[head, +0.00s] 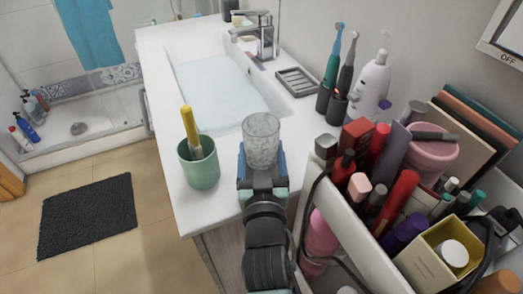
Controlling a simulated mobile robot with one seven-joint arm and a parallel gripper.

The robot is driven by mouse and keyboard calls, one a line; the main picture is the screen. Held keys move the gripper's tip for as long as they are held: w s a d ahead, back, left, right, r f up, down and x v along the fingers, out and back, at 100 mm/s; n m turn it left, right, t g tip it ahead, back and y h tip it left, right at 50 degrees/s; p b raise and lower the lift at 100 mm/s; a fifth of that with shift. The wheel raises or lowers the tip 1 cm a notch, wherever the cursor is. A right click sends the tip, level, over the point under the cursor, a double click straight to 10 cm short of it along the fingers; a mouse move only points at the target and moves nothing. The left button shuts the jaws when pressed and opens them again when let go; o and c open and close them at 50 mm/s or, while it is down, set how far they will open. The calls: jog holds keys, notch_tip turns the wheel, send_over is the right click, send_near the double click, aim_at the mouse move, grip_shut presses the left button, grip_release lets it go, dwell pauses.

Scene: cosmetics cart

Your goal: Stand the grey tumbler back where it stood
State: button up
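The grey tumbler (261,138) is a speckled, translucent cup. It is upright in the head view, over the front part of the white counter (222,211). My gripper (262,160) is around its lower part, with a blue finger on each side, and looks shut on it. My fingers and wrist hide the tumbler's base, so I cannot tell whether it touches the counter.
A green cup (199,165) with a yellow-handled brush stands left of my gripper. Behind are the basin (220,90), tap (262,40) and soap dish (298,82). Electric toothbrushes (334,90) stand behind right. A crowded cosmetics cart (350,240) is close on the right.

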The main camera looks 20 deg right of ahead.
jog(key=shift+f+b, duration=0.5)
jog(key=shift+f, duration=0.15)
jog(key=o, duration=1.4)
jog(key=v, duration=1.3)
jog(key=shift+d, duration=0.1)
